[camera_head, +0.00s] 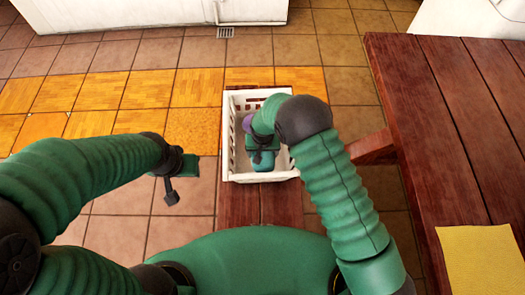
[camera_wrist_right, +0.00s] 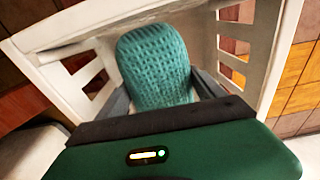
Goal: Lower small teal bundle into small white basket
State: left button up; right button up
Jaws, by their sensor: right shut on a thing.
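The teal bundle (camera_wrist_right: 155,65) is a knitted, rounded roll held between the two grey fingers of my right gripper (camera_wrist_right: 160,88). In the head view the bundle (camera_head: 263,162) shows just below the right gripper (camera_head: 262,151), within the outline of the white basket (camera_head: 229,150). The basket has slatted walls, which also surround the bundle in the wrist view (camera_wrist_right: 80,28). Whether the bundle touches the basket floor cannot be told. My left gripper (camera_head: 172,182) hangs away to the left of the basket, with no object visible in it; its finger gap is unclear.
The basket stands on a narrow dark wooden bench (camera_head: 239,205). A purple patch (camera_head: 247,122) shows at its left inside wall, partly hidden. A wooden table (camera_head: 435,110) with a yellow cloth (camera_head: 482,258) is on the right. Tiled floor lies open to the left.

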aim_at(263, 156)
jog(key=shift+f+b, duration=1)
jog(key=shift+f, duration=0.65)
jog(key=shift+f+b, duration=1.4)
jog(key=shift+f, duration=0.6)
dwell(0.4)
jog(key=o, duration=1.5)
jog(key=shift+r, duration=0.1)
